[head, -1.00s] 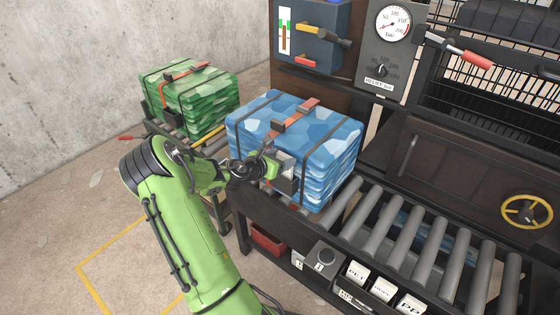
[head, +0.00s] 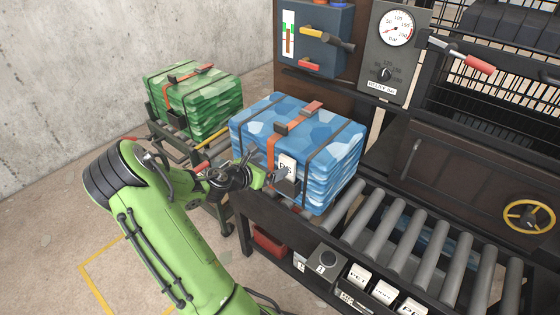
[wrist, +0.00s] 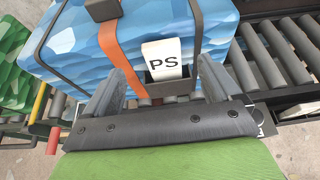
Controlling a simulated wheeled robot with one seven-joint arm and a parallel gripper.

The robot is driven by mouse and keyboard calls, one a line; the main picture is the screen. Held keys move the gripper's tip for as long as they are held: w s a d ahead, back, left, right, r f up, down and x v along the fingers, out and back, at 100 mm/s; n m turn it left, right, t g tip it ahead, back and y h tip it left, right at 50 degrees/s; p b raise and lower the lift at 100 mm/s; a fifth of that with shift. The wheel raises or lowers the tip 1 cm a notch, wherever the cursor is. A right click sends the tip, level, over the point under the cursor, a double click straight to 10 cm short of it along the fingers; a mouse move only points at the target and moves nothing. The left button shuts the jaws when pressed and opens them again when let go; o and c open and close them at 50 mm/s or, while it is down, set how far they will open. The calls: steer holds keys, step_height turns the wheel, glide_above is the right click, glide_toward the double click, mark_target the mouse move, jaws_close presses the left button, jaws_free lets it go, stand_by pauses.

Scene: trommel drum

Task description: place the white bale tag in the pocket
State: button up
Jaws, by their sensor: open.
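The white bale tag (head: 287,165) is marked PS. It stands upright in the dark pocket (head: 286,187) on the front face of the blue bale (head: 300,136). In the wrist view the tag (wrist: 163,59) rises from the pocket (wrist: 176,87), whose rim hides the tag's lower end. My gripper (wrist: 161,80) is open, with one finger on each side of the tag and pocket and visible gaps between. In the head view my gripper (head: 270,176) is just left of the pocket.
An orange strap (head: 271,150) runs down the blue bale left of the pocket. A green bale (head: 197,103) stands behind on the left. Rollers (head: 400,232) extend to the right. White tags (head: 358,275) sit in a low rack at the front.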

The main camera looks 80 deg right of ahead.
steer(key=v, duration=0.4)
steer(key=shift+w+a+r, duration=0.1)
steer(key=shift+a+r, duration=0.1)
steer(key=shift+a, duration=0.15)
steer(key=w+a+r+m+t+y, duration=0.3)
steer(key=w+a+m+t+y, duration=0.15)
steer(key=a, duration=0.65)
steer(key=w+a+r+m+t+y, duration=0.35)
steer(key=w+a+m, duration=0.25)
steer(key=a, duration=0.6)
steer(key=s+a+r+m+t+y, duration=0.1)
steer(key=s+a+r+y, duration=0.1)
steer(key=a, duration=0.7)
steer(key=s+a+r+m+t+y, duration=0.2)
steer(key=s+a+r, duration=0.2)
steer(key=a, duration=0.6)
steer(key=shift+s+r+y, duration=0.25)
steer(key=shift+s+y, duration=0.05)
steer(key=shift+s, duration=0.9)
